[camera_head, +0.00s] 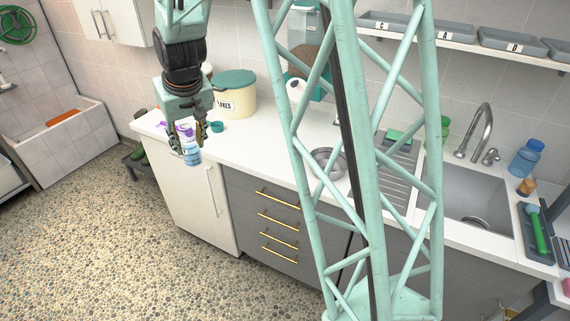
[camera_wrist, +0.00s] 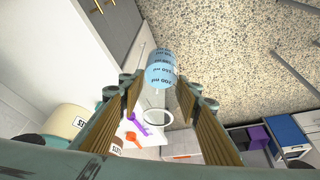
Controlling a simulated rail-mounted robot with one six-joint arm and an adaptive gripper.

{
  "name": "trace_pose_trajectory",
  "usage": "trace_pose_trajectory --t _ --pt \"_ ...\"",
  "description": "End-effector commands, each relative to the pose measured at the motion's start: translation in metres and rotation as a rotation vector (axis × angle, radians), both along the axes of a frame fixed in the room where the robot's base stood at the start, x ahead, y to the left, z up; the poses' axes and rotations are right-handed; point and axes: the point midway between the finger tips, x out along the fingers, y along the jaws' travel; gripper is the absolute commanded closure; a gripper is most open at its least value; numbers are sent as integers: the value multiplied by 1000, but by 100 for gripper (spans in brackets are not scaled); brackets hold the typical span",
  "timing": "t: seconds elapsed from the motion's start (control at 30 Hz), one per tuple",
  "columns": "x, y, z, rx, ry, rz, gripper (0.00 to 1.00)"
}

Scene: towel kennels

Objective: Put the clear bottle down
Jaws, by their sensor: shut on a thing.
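The clear bottle (camera_head: 192,154) has blue volume markings. My gripper (camera_head: 188,138) is shut on it and holds it in the air at the left end of the white counter (camera_head: 260,138). In the head view the bottle overlaps the counter's front edge and the white cabinet front; its exact height above the counter is unclear. In the wrist view the bottle (camera_wrist: 160,70) shows between the fingertips (camera_wrist: 160,100), its blue markings upside down, with a pale ring at its near end.
A metal bowl (camera_head: 328,162) sits further right; counter between is clear.

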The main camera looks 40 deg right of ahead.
Motion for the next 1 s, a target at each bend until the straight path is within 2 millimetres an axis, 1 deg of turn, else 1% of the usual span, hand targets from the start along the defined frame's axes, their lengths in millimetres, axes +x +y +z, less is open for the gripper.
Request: trace_pose_trajectory --t 0.03,0.1,0.27,0.47,0.67,1.0 --pt "-4 -13 -3 2 4 -21 83" --pt "-9 -29 -9 4 3 -47 83" --pt "-21 -65 -23 6 3 -107 83" --pt "-40 -108 -38 9 2 -183 83" --pt "-63 -149 -52 10 2 -259 83" --pt "-111 -214 -72 8 0 -390 83"
